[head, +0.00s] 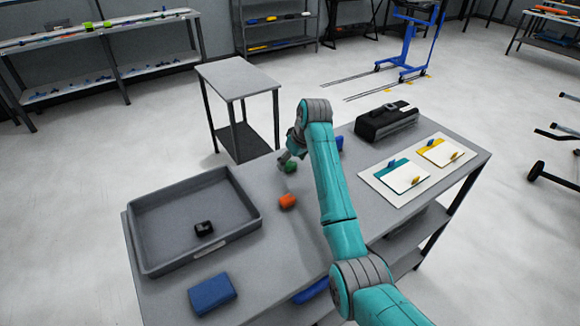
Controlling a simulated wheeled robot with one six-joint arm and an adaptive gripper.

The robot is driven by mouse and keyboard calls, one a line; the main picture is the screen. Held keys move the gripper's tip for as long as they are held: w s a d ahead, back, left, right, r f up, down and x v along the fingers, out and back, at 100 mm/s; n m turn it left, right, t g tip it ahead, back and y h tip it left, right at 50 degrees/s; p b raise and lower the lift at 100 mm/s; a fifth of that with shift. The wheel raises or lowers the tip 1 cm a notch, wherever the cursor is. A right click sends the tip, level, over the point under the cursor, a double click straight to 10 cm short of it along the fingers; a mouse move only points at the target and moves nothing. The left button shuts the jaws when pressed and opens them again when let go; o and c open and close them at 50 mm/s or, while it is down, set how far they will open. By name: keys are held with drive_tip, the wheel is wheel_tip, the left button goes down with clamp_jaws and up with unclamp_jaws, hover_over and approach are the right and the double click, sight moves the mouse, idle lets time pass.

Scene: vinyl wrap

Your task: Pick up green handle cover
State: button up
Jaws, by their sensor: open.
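The green handle cover (290,167) looks like a small green piece on the grey table, left of my teal arm. My gripper (284,160) is at the end of the arm, just above and beside the green piece on its upper left. The gripper is small in the head view and partly hidden by the wrist. It is open, and nothing shows between its fingers. I cannot tell whether the fingers touch the green piece.
An orange piece (287,201) lies nearer on the table (262,258). A grey tray (150,268) holding a black item (203,229) is at left, with a blue block (212,294) in front. A black case (386,123) and a white board (378,181) are at right.

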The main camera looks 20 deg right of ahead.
sight(291, 164)
drive_tip(key=shift+x, duration=0.85)
drive_tip(key=shift+s, duration=0.1)
drive_tip(key=shift+c, duration=0.2)
drive_tip(key=c, duration=1)
wheel_tip(291, 164, up, 10)
drive_tip(key=shift+d, duration=0.1)
